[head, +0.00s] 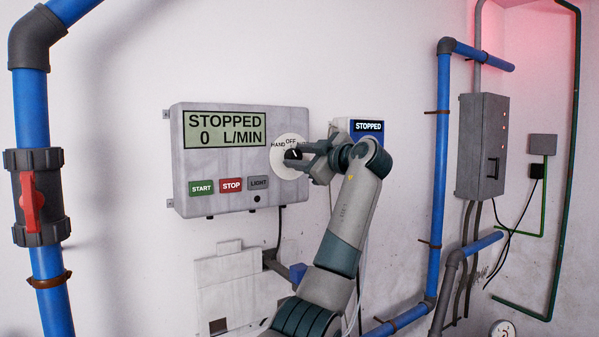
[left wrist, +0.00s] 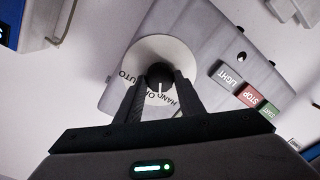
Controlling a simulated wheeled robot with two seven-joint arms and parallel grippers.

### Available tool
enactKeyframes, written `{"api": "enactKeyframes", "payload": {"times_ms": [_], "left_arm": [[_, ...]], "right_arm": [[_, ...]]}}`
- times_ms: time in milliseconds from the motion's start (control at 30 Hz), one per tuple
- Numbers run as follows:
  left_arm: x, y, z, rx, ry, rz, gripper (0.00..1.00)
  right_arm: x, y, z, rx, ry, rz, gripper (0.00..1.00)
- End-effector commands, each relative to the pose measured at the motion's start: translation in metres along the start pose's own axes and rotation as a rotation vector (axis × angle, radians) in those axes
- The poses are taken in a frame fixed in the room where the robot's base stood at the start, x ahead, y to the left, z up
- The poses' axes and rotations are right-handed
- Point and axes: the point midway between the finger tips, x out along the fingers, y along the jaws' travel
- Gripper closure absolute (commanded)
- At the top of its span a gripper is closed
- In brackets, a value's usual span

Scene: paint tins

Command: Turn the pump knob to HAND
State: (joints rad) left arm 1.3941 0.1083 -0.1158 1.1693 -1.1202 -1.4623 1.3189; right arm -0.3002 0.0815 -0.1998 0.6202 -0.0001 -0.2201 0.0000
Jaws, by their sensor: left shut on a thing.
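The pump knob (head: 292,155) is a black knob on a white round dial (head: 281,168) at the right of a grey control box (head: 182,150). The dial is marked HAND, OFF and AUTO. My left gripper (head: 306,154) is shut on the knob from the right in the head view. In the left wrist view the knob (left wrist: 159,75) sits between the two dark fingers (left wrist: 159,98). Its white mark points toward the lettering near OFF and HAND; I cannot tell exactly which. The fingers hide part of the dial. My right gripper is not in view.
The box display (head: 225,129) reads STOPPED, 0 L/MIN. Green START (head: 201,187), red STOP (head: 231,185) and grey LIGHT (head: 258,183) buttons lie below it. A blue box (head: 368,127) reading STOPPED is behind my arm. Blue pipes (head: 443,160) flank the area.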

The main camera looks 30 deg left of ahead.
Motion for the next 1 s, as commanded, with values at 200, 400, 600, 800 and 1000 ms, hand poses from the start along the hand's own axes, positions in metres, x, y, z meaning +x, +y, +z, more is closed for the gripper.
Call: {"api": "enactKeyframes", "payload": {"times_ms": [200,400,600,800,1000], "left_arm": [[-0.001,-0.002,0.002,-0.176,-0.01,-0.002,0.88],[0.0,-0.002,0.001,-0.283,-0.015,-0.004,0.88],[0.0,-0.002,0.0,-0.333,-0.017,-0.005,0.88],[0.0,-0.002,0.0,-0.344,-0.018,-0.005,0.88],[0.0,-0.002,0.0,-0.343,-0.018,-0.005,0.88]], "right_arm": [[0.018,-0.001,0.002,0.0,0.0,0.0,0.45],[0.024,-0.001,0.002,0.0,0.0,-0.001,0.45],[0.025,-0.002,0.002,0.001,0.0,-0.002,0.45],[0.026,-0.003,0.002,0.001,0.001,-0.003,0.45],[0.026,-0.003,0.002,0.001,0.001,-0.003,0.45]]}}
